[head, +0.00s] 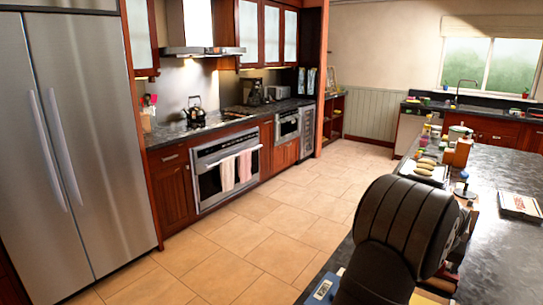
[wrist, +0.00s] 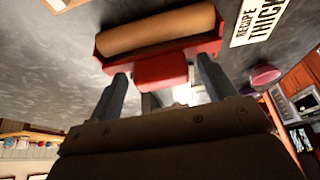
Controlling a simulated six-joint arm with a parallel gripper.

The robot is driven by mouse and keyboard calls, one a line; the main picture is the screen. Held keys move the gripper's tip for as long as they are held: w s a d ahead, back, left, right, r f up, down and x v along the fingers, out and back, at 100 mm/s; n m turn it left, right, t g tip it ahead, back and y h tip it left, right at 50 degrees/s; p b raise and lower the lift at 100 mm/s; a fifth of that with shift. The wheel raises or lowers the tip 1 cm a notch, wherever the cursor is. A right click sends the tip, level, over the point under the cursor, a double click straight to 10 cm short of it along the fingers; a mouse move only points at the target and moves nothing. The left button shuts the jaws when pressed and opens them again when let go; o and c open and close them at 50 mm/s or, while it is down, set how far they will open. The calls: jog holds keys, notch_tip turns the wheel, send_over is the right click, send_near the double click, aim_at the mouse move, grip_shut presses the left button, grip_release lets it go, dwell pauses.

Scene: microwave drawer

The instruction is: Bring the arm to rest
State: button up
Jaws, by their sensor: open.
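I cannot tell whether the fingers touch the holder. In the head view a thick dark link of my arm (head: 405,225) rises over the counter at the lower right. It hides part of the counter, and I cannot make out the gripper there.
The dark counter (head: 500,255) runs along the right, with a tray of yellow items (head: 425,170), several bottles and a sign (head: 520,206). Across the open tiled floor (head: 270,230) stand a steel fridge (head: 75,140), an oven with towels (head: 212,180) and a stovetop kettle (head: 195,110).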

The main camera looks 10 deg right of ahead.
jog(key=shift+f, duration=0.35)
jog(key=shift+r, duration=0.4)
jog(key=shift+r, duration=0.1)
